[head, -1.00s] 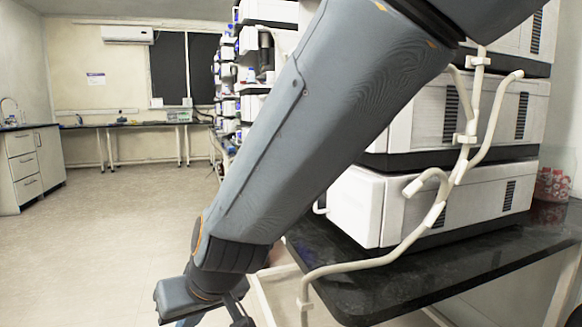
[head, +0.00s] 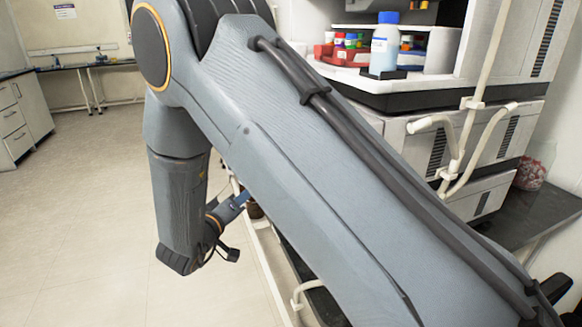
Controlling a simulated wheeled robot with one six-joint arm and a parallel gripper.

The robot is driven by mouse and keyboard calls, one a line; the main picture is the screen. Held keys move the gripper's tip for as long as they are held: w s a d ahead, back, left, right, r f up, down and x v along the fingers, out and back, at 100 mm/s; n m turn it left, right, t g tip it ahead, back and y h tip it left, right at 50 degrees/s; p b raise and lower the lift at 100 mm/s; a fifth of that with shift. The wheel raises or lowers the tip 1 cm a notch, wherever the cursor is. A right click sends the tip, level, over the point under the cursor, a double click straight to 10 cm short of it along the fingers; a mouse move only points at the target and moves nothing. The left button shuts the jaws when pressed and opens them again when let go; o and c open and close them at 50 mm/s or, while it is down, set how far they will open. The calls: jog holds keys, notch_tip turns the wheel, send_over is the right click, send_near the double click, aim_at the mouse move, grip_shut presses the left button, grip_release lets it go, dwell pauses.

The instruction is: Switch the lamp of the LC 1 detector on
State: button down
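A stack of white instrument modules (head: 465,130) with dark bases and side vents stands on the right, seen from the side. My arm covers much of its lower part. I cannot tell which module is the LC 1 detector, and no lamp switch or label shows. My gripper (head: 232,208) is partly in view at the end of my bent arm, left of the stack and apart from it. Its fingers are too small and hidden to tell whether they are open or shut.
A blue-capped bottle (head: 385,45) and small coloured bottles in a red tray (head: 342,53) stand on the stack. Pale tubing (head: 487,60) runs down its side. The dark bench (head: 535,212) extends right. The floor (head: 100,230) at left is clear.

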jog(key=shift+s+d+r+h, duration=0.15)
jog(key=shift+d+r+h, duration=0.15)
jog(key=shift+d, duration=0.1)
jog(key=d, duration=0.2)
jog(key=w+d+b, duration=0.1)
jog(key=d, duration=0.1)
jog(key=w+d, duration=0.1)
jog(key=d, duration=0.1)
jog(key=shift+d+b, duration=0.4)
jog(key=shift+w+d, duration=0.2)
jog(key=shift+d, duration=0.65)
dwell(1.2)
jog(key=shift+w+d+p, duration=0.15)
jog(key=shift+d+p, duration=0.25)
jog(key=shift+p, duration=0.2)
jog(key=shift+w+d, duration=0.1)
jog(key=shift+d, duration=0.3)
dwell(0.5)
jog(key=shift+a, duration=0.1)
jog(key=shift+s+a+p, duration=0.25)
jog(key=shift+a+p, duration=0.25)
jog(key=shift+a, duration=0.25)
